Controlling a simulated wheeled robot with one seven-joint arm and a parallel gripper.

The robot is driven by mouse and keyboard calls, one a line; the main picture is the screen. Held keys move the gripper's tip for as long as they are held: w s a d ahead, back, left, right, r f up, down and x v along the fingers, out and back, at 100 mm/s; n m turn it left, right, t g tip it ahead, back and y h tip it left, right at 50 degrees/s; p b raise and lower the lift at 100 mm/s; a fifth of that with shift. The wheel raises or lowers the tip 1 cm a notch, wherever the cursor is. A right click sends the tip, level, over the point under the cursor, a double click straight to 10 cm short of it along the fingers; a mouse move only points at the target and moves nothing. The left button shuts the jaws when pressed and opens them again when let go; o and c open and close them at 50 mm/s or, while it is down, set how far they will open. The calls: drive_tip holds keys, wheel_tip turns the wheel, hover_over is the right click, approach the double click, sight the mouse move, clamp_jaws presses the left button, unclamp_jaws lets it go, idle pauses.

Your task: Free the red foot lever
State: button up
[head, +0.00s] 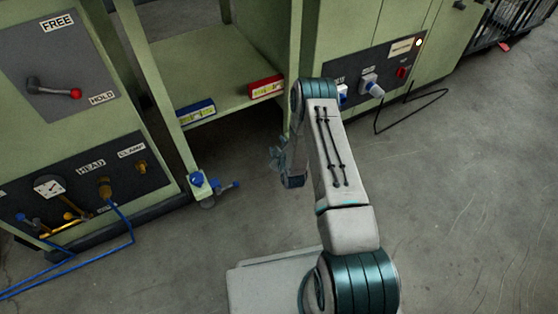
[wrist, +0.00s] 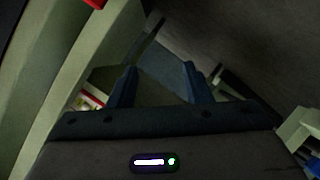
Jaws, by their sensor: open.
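I cannot clearly make out a red foot lever. A small red piece (head: 505,47) lies low by the dark rack at the far right; it is too small to tell what it is. A grey hand lever with a red knob (head: 76,94) sits on a panel marked FREE and HOLD, its knob toward HOLD. My gripper (head: 279,160) is in front of the green shelf's opening, partly hidden by my arm. In the wrist view my gripper (wrist: 160,70) is open with nothing between its fingers. A bit of red (wrist: 95,3) shows at the top edge there.
A blue box (head: 196,112) and a red box (head: 266,88) sit on the green shelf (head: 205,65). A blue-ended fitting (head: 228,187) stands low by the shelf post. A blue hose (head: 125,240) and a black cable (head: 405,125) lie on the floor.

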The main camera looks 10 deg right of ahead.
drive_tip(key=s+f+n+t+h, duration=0.1)
drive_tip(key=s+f+t, duration=0.3)
drive_tip(key=s+f, duration=0.75)
drive_tip(key=w+b, duration=0.2)
drive_tip(key=w, duration=0.3)
drive_tip(key=w+b, duration=0.3)
drive_tip(key=w, duration=0.3)
drive_tip(key=shift+w+d, duration=0.2)
drive_tip(key=shift+w, duration=0.1)
drive_tip(key=shift+w+r, duration=0.15)
drive_tip(key=shift+w, duration=0.5)
